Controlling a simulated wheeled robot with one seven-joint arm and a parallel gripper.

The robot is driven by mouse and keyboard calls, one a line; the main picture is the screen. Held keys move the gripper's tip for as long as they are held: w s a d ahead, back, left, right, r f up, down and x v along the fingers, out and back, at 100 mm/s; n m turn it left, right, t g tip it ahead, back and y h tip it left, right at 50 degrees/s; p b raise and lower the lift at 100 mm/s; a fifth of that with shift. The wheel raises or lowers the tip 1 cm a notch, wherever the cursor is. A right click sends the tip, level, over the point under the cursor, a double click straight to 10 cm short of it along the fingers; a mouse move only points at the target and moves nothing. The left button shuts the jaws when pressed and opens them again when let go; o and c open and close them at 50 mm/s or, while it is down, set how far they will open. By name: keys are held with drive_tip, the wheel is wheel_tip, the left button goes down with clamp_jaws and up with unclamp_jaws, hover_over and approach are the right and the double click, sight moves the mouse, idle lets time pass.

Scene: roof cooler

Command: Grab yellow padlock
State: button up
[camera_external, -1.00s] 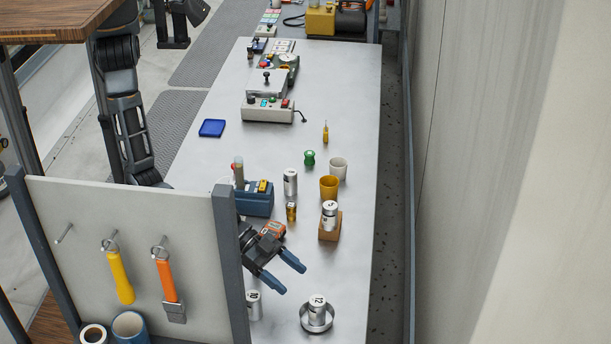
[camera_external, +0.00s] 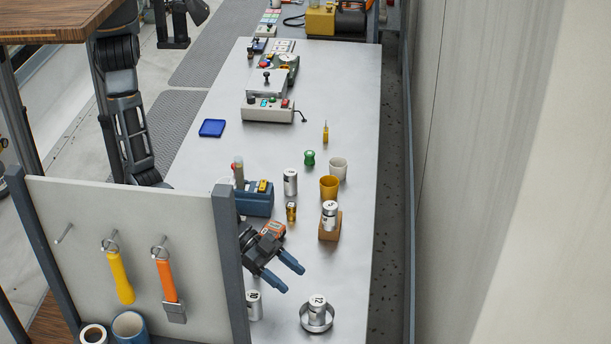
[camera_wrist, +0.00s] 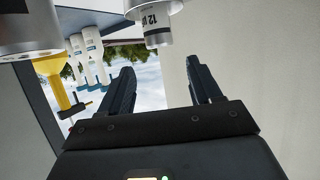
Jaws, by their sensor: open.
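A small yellow item with a dark middle (camera_external: 291,212), which may be the yellow padlock, stands on the long grey bench beside a blue box (camera_external: 255,204). It is too small to be sure, and another small yellow item (camera_external: 262,186) sits on the box. My gripper (camera_external: 292,279) is over the bench, nearer the camera than both items and apart from them. Its two blue-tipped fingers are apart with nothing between them. In the wrist view the gripper (camera_wrist: 160,68) is also open and empty. I cannot make out a padlock there.
A can in a round metal dish (camera_external: 317,314) and another can (camera_external: 254,305) stand close below my gripper. A can on a wooden block (camera_external: 330,222), a yellow cup (camera_external: 328,189) and a white cup (camera_external: 338,168) stand beyond. A panel with hanging tools (camera_external: 135,240) stands at left.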

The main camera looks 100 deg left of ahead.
drive_tip(key=shift+c, duration=1)
